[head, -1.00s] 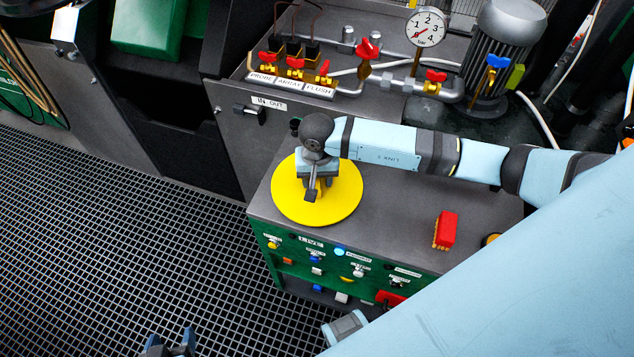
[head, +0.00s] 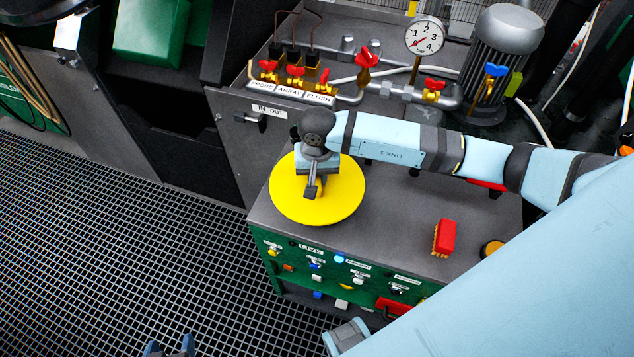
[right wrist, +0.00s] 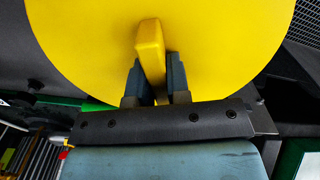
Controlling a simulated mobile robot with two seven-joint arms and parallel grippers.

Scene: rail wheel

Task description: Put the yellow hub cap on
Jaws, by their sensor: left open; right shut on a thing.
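The yellow hub cap (head: 345,200) is a flat round disc over the left end of the grey cabinet top (head: 390,215) in the head view. It also fills the upper part of the right wrist view (right wrist: 85,50), where its raised yellow grip bar (right wrist: 150,50) shows. My right gripper (right wrist: 152,82) is shut on that bar, with one finger on each side. The disc looks slightly above the cabinet top; the exact gap is hidden. My left gripper (head: 169,348) is open and empty at the bottom edge of the head view, over the floor grating. No wheel can be made out.
A red and yellow block (head: 445,238) and an orange round thing (head: 491,249) are on the cabinet top. Behind stand red-handled valves (head: 295,75), a pressure gauge (head: 425,37) and a grey motor (head: 505,60). Floor grating (head: 130,240) lies clear at left.

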